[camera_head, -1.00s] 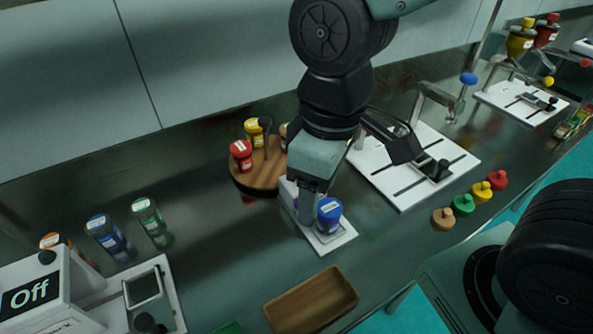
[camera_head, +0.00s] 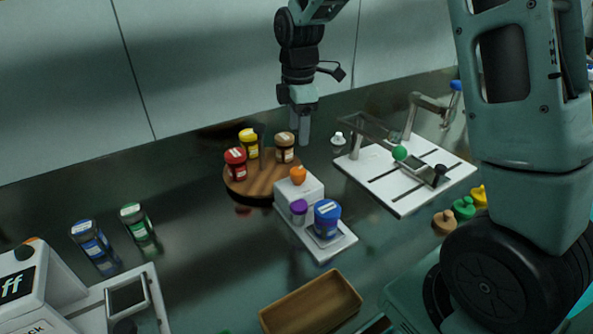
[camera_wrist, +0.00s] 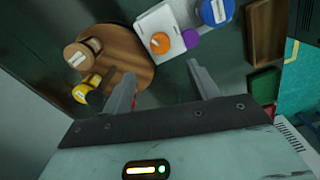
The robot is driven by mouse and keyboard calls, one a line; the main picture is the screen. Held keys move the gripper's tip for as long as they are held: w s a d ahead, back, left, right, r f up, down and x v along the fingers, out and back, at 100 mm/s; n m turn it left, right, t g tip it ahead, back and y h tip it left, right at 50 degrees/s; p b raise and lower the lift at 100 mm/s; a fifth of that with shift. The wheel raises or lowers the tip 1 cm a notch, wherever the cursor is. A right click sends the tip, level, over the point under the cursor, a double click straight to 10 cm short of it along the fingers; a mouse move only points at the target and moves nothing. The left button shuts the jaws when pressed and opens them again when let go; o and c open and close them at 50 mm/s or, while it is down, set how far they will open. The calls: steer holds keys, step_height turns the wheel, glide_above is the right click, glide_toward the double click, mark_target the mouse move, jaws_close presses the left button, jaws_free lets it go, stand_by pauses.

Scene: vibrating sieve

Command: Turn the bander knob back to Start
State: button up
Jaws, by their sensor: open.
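A small white device (camera_head: 316,188) with an orange knob (camera_head: 298,175) on its top stands in the middle of the counter. No label reading Start or bander is legible, so I cannot tell whether this is the bander. A purple-topped piece (camera_head: 298,209) and a blue-lidded jar (camera_head: 326,215) are at its front. My gripper (camera_head: 301,128) is above and behind the device, pointing down and apart from it. In the wrist view, my gripper (camera_wrist: 160,78) is open and empty, with the orange knob (camera_wrist: 159,43) beyond its fingertips.
A round wooden stand (camera_head: 265,177) with red, yellow and brown jars is left of the device. A white press-like fixture (camera_head: 405,195) stands right. A wooden tray (camera_head: 310,302) is in front. A white machine (camera_head: 28,285) with a partly visible sign is at left.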

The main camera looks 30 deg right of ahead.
mark_target(298, 170)
step_height(298, 170, down, 13)
steer(key=shift+r, duration=0.2)
steer(key=c, duration=1)
